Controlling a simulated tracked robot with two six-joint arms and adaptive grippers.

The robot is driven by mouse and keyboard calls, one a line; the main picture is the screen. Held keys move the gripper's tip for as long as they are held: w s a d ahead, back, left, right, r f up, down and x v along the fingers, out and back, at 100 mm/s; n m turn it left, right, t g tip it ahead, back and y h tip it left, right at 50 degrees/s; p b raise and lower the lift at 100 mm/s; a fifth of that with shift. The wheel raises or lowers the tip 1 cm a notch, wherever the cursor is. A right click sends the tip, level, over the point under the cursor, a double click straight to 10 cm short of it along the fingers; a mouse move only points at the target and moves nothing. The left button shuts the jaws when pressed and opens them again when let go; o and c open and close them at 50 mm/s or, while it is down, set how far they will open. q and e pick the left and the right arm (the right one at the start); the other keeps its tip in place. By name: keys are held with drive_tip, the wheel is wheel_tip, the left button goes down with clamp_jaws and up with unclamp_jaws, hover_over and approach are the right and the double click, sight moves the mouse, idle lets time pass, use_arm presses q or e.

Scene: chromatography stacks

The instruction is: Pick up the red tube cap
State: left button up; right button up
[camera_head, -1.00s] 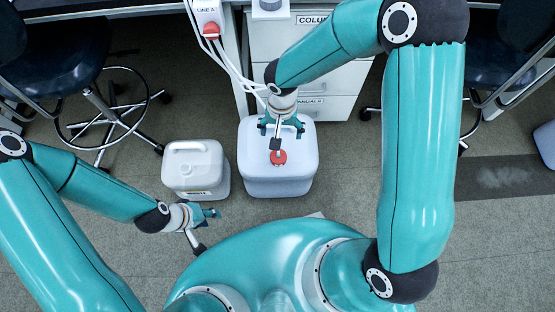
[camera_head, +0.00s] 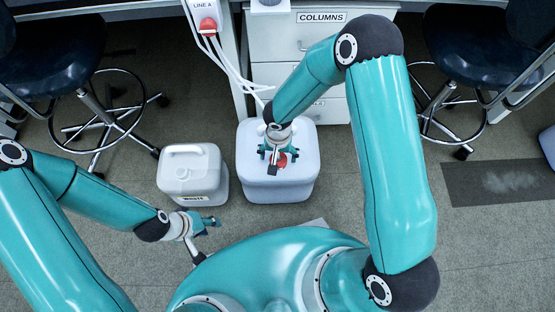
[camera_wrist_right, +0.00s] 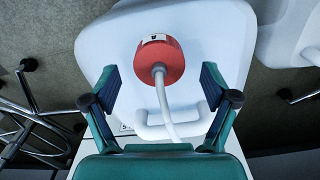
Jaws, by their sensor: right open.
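The red tube cap (camera_wrist_right: 162,63) is a round red piece on top of the large pale container, with a white tube running from it toward my right gripper. In the head view, the cap (camera_head: 283,160) is partly hidden by that gripper. My right gripper (camera_wrist_right: 161,72) is open, with one finger on each side of the cap in the wrist view and visible gaps between. It also shows above the container in the head view (camera_head: 280,157). My left gripper (camera_head: 211,220) is off to the left, away from the cap; its jaw state is unclear.
The large container (camera_head: 250,184) stands on the floor beside a smaller white jug labelled WASTE (camera_head: 195,178). A drawer cabinet (camera_head: 335,65) is behind. A red fitting (camera_head: 208,27) with white tubes hangs under a LINE A label. Stools (camera_head: 480,50) stand on both sides.

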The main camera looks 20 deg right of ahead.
drive_tip(key=shift+f, duration=0.95)
drive_tip(key=shift+c, duration=0.3)
drive_tip(key=c, duration=1.2)
drive_tip(key=shift+r, duration=0.15)
